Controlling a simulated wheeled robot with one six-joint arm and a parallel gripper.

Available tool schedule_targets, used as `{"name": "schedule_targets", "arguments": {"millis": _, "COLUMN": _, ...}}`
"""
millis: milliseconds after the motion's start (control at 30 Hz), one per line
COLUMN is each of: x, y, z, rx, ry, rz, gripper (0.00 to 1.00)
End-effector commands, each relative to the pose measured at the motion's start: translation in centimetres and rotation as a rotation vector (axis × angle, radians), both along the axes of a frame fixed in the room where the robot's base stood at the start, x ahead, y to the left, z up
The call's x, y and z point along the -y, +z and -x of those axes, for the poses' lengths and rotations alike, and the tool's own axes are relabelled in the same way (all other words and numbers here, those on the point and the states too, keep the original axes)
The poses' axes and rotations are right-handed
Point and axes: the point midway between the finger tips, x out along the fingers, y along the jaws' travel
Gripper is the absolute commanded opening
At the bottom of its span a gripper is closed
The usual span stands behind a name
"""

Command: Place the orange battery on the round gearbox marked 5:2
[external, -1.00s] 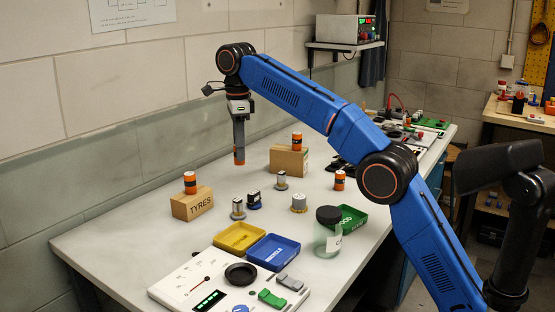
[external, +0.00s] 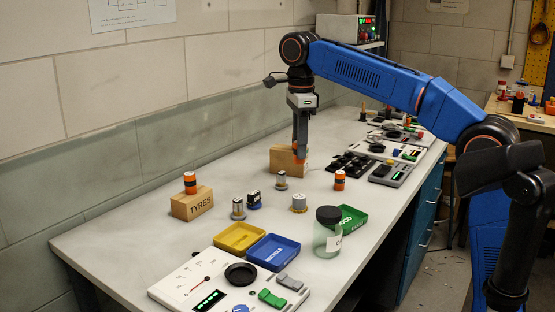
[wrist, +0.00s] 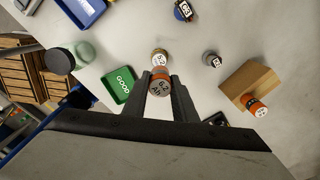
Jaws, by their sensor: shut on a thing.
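My gripper (external: 300,155) is shut on an orange battery (wrist: 160,86); its top reads 6.2 Ah in the wrist view. In the external view the fingers point down in front of a wooden block, and only a little orange shows at their tips. In the wrist view a round silvery gearbox (wrist: 159,56) appears just beyond the held battery; its small label looks like 5:2. It seems to be the short round gearbox (external: 299,203) in the external view. The battery is held above the bench, apart from the gearbox. The gearbox top carries nothing.
Other orange batteries stand on the TYRES block (external: 190,183), on the bench (external: 340,180) and on the wooden block (wrist: 256,106). Other gearboxes (external: 281,181) (external: 238,209) stand nearby. A jar (external: 327,235), a green tray (external: 352,218) and yellow (external: 238,238) and blue (external: 273,252) trays are in front.

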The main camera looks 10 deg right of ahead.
Motion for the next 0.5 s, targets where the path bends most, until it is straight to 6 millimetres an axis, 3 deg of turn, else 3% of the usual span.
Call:
{"name": "schedule_targets", "arguments": {"millis": 300, "x": 0.3, "y": -4.2, "z": 0.3, "rx": -0.002, "ry": 0.0, "rz": 0.002, "gripper": 0.0}}
{"name": "schedule_targets", "arguments": {"millis": 500, "x": 0.2, "y": -5.9, "z": 0.2, "rx": 0.0, "ry": 0.0, "rz": 0.0, "gripper": 0.0}}
